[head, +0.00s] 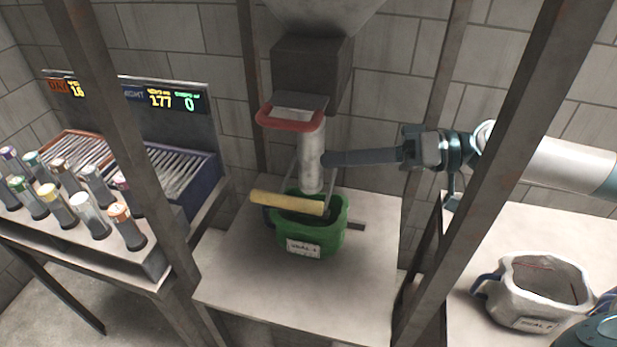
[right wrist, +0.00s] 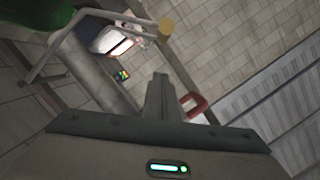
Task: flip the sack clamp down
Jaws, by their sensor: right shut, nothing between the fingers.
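The clamp's yellow bar (head: 287,203) on thin grey rods crosses in front of the green sack's mouth. Its rods and yellow end (right wrist: 166,27) also show in the right wrist view. The green sack (head: 312,240) stands open on the pale table under the grey spout tube (head: 312,160); a corner of the sack shows in the right wrist view (right wrist: 30,14). My right gripper (head: 328,159) is shut and empty, at the tube's right side, above the yellow bar. I cannot tell whether it touches the tube. My left gripper is not in view.
A red handle (head: 290,117) sits above the tube, under the hopper outlet. Dark frame posts (head: 498,150) stand on both sides. A whitish sack (head: 538,292) stands on a table at right. A rack of capped tubes (head: 90,210) is at left.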

